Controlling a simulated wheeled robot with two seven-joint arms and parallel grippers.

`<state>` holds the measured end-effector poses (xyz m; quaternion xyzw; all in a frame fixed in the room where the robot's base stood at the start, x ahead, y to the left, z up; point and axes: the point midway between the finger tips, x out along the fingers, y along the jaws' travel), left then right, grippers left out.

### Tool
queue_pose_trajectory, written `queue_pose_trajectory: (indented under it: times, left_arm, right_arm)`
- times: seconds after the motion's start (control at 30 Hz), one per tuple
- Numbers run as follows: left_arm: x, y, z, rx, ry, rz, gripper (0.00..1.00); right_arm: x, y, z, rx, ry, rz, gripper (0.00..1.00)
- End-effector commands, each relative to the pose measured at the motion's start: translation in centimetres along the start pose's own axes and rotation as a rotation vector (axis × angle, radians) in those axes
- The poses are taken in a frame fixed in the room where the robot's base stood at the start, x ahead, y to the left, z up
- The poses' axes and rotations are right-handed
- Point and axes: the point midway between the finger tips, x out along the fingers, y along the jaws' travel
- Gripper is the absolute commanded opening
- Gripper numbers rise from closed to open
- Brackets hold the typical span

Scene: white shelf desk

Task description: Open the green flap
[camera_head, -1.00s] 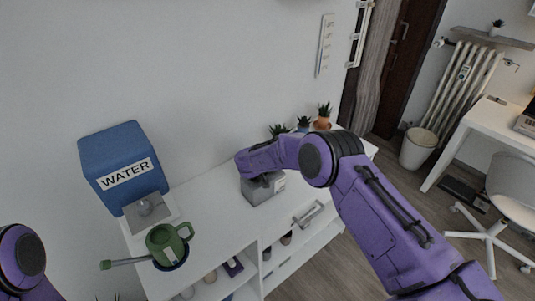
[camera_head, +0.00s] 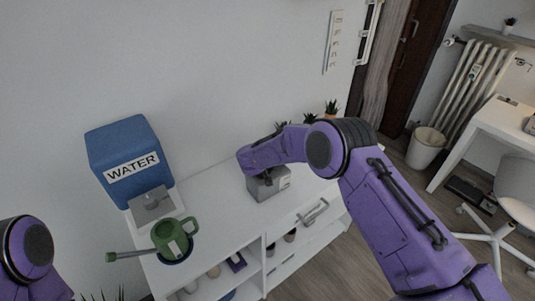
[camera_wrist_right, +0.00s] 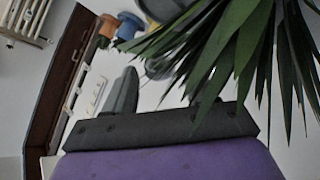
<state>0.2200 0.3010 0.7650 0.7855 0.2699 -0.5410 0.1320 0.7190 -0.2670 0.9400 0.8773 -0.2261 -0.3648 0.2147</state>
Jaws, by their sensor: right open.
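I cannot make out a green flap in either view. A small grey box (camera_head: 273,186) with a pale label stands on the white shelf desk (camera_head: 222,205). My right arm reaches over this box in the head view, and its forearm hides most of the hand there. In the right wrist view my right gripper (camera_wrist_right: 165,88) is open, with one grey finger plain and the other partly behind long green leaves (camera_wrist_right: 245,45). I see nothing held. Only a link of my left arm shows at the lower left; its gripper is out of view.
A blue WATER container (camera_head: 130,160) stands at the left, with a green watering can (camera_head: 172,236) in front of it. Small potted plants (camera_head: 331,110) stand behind my right arm. A bin (camera_head: 425,147) stands on the floor.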

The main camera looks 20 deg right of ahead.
Motion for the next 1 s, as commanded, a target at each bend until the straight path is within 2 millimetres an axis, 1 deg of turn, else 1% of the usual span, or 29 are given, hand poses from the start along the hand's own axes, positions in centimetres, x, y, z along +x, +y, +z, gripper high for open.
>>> queue_pose_trajectory:
  times: [0.03, 0.1, 0.2, 0.3, 0.4, 0.5, 1.0]
  left_arm:
    - [0.5, 0.0, 0.2, 0.0, 0.0, 0.0, 0.64]
    - [0.9, 0.1, 0.3, 0.0, 0.0, 0.0, 0.64]
    - [1.3, 0.1, 0.5, 0.0, 0.0, 0.0, 0.64]
    - [1.5, 0.1, 0.6, 0.0, 0.0, 0.0, 0.64]
    - [1.6, 0.1, 0.7, 0.0, 0.0, 0.0, 0.64]
    - [1.6, 0.1, 0.7, 0.0, 0.0, 0.0, 0.64]
    - [1.6, 0.1, 0.6, 0.0, 0.0, 0.0, 0.64]
  right_arm:
    - [-1.2, -0.1, 0.0, -0.001, 0.004, -0.002, 0.56]
    - [-3.0, -0.1, 0.1, -0.002, 0.003, -0.001, 0.56]
    - [-5.3, -0.1, 0.1, 0.0, 0.003, -0.001, 0.56]
    - [-7.0, -0.1, 0.1, 0.0, 0.002, -0.001, 0.56]
    - [-7.9, -0.1, 0.1, 0.0, 0.0, 0.0, 0.56]
    - [-8.2, 0.0, 0.0, 0.001, 0.0, 0.001, 0.56]
    - [-8.1, 0.2, 0.2, 0.002, -0.002, 0.002, 0.56]
